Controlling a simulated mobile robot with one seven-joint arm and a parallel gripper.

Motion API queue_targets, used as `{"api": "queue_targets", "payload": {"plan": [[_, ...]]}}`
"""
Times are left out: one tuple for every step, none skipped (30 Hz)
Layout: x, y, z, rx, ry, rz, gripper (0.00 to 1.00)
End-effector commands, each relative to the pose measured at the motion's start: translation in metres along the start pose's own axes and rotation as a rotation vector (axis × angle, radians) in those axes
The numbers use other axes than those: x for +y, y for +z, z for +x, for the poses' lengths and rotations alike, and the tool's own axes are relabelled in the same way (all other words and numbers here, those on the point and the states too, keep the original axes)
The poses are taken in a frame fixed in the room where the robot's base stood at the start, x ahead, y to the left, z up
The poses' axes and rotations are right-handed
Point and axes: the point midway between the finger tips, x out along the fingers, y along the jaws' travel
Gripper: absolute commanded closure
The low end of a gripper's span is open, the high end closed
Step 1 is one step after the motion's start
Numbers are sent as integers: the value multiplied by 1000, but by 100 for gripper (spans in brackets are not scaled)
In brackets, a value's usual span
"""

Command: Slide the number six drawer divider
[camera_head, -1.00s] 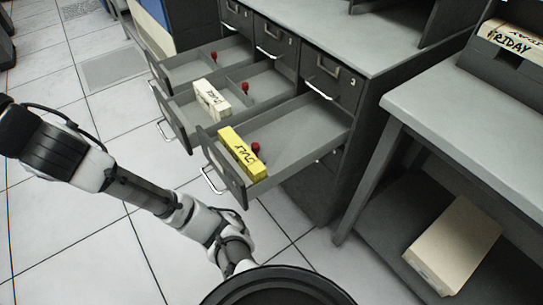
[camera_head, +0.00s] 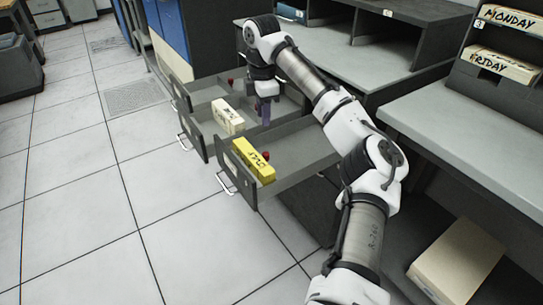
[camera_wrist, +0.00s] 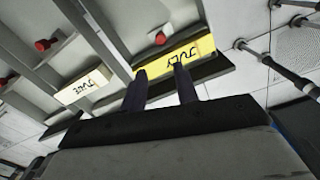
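Three pulled-out grey drawers stand side by side. I cannot read their numbers. The nearest drawer (camera_head: 305,160) holds a yellow JULY card block (camera_head: 253,160) at its front, with a red divider knob (camera_head: 266,156) just behind it. In the wrist view the yellow block (camera_wrist: 205,50) and a red knob (camera_wrist: 160,38) lie beyond my fingertips. My gripper (camera_head: 265,122) points down over the drawers and hides part of the middle one. In the wrist view its fingers (camera_wrist: 160,70) are apart with nothing between them.
The middle drawer holds a white card block (camera_head: 228,116); the far drawer has a red knob (camera_head: 230,81). A grey desk (camera_head: 470,120) with MONDAY (camera_head: 508,19) and FRIDAY (camera_head: 500,64) blocks stands right. A beige box (camera_head: 457,262) lies below. The tiled floor at left is clear.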

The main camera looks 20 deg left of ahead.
Motion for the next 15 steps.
{"api": "queue_targets", "payload": {"plan": [[-2, 3, 2, -2, -11, 1, 70], [-3, 4, 4, -2, -14, 0, 70], [-3, 4, 7, -2, -16, 0, 70], [-3, 4, 11, -2, -16, -1, 70], [-3, 3, 15, -2, -15, -1, 70], [-3, 3, 22, -1, -15, -1, 70], [-3, 3, 28, -1, -16, -1, 70], [-3, 3, 34, -1, -15, 0, 70], [-3, 4, 42, -2, -14, 0, 70], [-3, 3, 49, -2, -14, 0, 70], [-3, 3, 56, -2, -14, -1, 70], [-3, 3, 64, -2, -14, -1, 70], [-3, 3, 71, -1, -13, -1, 70], [-4, 3, 78, -2, -14, 0, 70], [-4, 3, 86, -1, -13, 0, 70]]}}
